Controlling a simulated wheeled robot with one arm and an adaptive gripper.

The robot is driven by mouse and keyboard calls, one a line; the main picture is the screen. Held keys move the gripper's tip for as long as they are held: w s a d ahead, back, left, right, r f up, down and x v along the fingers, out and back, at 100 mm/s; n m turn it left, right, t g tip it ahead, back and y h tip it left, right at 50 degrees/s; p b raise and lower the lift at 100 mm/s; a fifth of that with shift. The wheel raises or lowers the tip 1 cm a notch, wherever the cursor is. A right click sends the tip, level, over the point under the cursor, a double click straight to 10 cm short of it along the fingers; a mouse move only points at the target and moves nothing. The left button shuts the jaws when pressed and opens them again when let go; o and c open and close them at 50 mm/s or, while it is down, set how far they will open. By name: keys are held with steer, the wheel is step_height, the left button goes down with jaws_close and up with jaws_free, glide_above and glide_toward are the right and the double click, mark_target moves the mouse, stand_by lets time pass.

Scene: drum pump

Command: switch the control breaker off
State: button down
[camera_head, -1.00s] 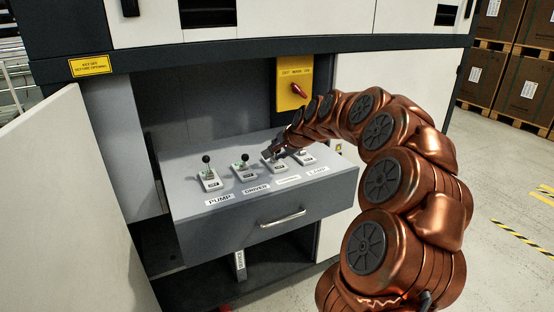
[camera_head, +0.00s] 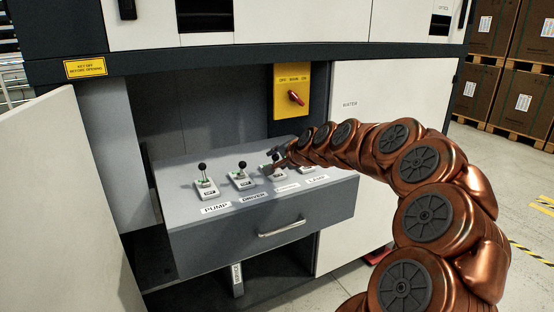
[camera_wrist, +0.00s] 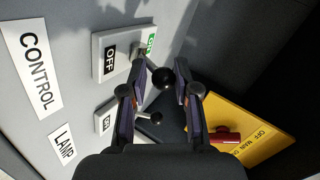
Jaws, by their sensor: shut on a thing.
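The control breaker (camera_head: 272,174) is the third of a row of lever switches on a grey drawer-like box. In the wrist view its white plate (camera_wrist: 97,61) shows a black OFF mark and part of a green ON mark, next to the CONTROL label (camera_wrist: 32,68). Its black lever ball (camera_wrist: 163,79) lies between the two fingers. My gripper (camera_wrist: 160,76) is shut on this lever. In the head view my gripper (camera_head: 274,164) covers part of the control breaker, and the lever's exact position is hard to tell.
The pump breaker (camera_head: 206,190) and driver breaker (camera_head: 242,181) stand to the left. The lamp breaker (camera_wrist: 106,116) is close beside my gripper. A yellow panel with a red rotary handle (camera_head: 296,98) is behind. An open white door (camera_head: 60,200) stands at left.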

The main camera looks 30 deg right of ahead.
steer(key=c, duration=0.9)
jaws_free()
steer(key=shift+f, duration=0.2)
steer(key=shift+r, duration=0.1)
steer(key=v, duration=1.2)
